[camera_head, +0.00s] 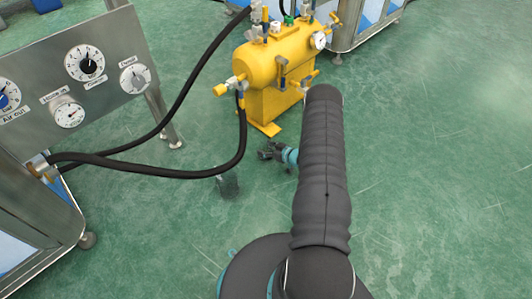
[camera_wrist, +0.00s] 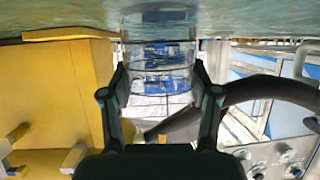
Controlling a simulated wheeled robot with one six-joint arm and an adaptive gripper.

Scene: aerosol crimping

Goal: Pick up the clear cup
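The clear cup (camera_head: 228,183) is a see-through cylinder on the green floor in the head view, left of and lower in the picture than my gripper (camera_head: 266,151), with a gap between them. In the wrist view the cup (camera_wrist: 158,62) shows at top centre, its width nearly filling the space between my two dark fingers (camera_wrist: 160,78). The fingers stand apart, and I see no grip on the cup. The wrist picture is upside down, with the floor at the top. My arm hides part of the head view.
A yellow tank (camera_head: 275,75) with valves and a gauge stands behind my gripper. A black hose (camera_head: 175,173) runs between it and the grey control panel (camera_head: 80,75) at left, passing near the cup. Open green floor (camera_head: 440,170) lies at right.

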